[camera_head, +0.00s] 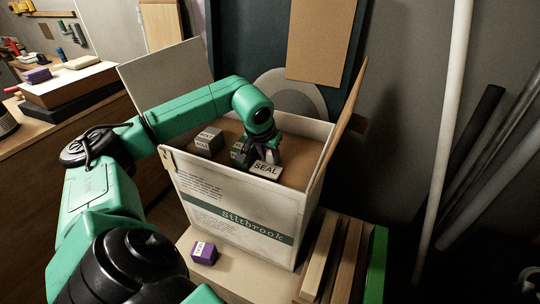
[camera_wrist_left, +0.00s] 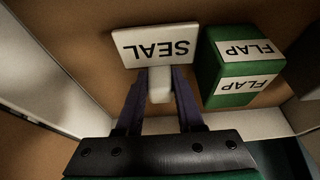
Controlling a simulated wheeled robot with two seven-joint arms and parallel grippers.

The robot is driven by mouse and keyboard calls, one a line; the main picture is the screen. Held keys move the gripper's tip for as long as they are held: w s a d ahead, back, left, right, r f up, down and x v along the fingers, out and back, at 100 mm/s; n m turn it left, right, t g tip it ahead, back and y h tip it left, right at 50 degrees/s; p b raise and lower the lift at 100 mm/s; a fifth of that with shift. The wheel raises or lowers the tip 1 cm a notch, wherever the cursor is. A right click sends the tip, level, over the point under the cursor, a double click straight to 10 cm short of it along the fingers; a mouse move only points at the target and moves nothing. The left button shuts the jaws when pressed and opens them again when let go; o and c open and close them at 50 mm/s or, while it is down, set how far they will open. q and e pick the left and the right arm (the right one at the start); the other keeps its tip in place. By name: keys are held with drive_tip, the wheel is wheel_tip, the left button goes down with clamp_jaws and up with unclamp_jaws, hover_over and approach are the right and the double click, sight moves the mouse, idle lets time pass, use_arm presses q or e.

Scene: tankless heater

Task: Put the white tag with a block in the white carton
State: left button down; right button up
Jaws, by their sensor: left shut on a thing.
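The white tag (camera_head: 266,169) reads "SEAL" and is inside the open white carton (camera_head: 230,200). In the left wrist view the tag (camera_wrist_left: 156,47) has a small white block (camera_wrist_left: 160,86) between my two dark fingers. My left gripper (camera_head: 268,150) reaches down into the carton from above and is shut on that block. In the left wrist view the left gripper (camera_wrist_left: 160,92) shows the tag just beyond its fingertips, over the brown carton floor. I cannot tell whether the tag touches the floor. My right gripper is not in view.
Inside the carton, a green block (camera_wrist_left: 237,68) labelled "FLAP" is close beside the tag, and a grey block (camera_head: 209,140) lies farther left. A purple block (camera_head: 204,252) sits outside, in front of the carton. The carton's flaps stand up at left and right.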

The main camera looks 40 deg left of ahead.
use_arm(q)
drive_tip(key=shift+f, duration=0.3)
drive_tip(key=shift+c, duration=2.3)
unclamp_jaws()
drive_tip(key=v, duration=1.4)
drive_tip(key=shift+r+p, duration=0.25)
drive_tip(key=shift+p, duration=0.15)
